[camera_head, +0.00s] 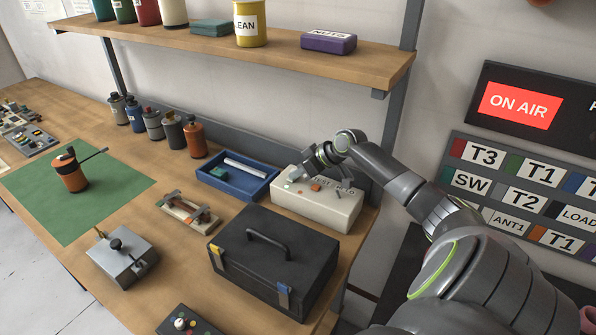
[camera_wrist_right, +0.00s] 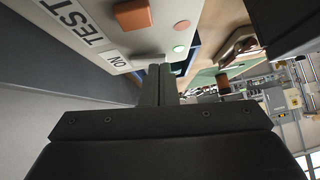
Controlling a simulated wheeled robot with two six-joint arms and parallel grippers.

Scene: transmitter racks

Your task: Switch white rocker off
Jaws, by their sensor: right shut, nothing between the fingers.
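A white box (camera_head: 318,208) labelled TEST stands on the bench, below the right end of the shelf. Its top carries an orange-brown rocker (camera_head: 315,187). In the right wrist view, the rocker (camera_wrist_right: 132,15) sits near an ON label (camera_wrist_right: 120,61) and a TEST label (camera_wrist_right: 70,17). I cannot tell which way the rocker is tilted. My right gripper (camera_head: 312,160) is over the box's back part, shut and empty. Its closed fingers (camera_wrist_right: 159,84) appear apart from the rocker. My left gripper is out of view.
A black toolbox (camera_head: 270,262) stands in front of the white box. A blue tray (camera_head: 236,187) is to its left. The wooden shelf (camera_head: 300,55) overhangs behind, with a grey post (camera_head: 398,110) close to my right arm. The green mat (camera_head: 110,205) lies farther left.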

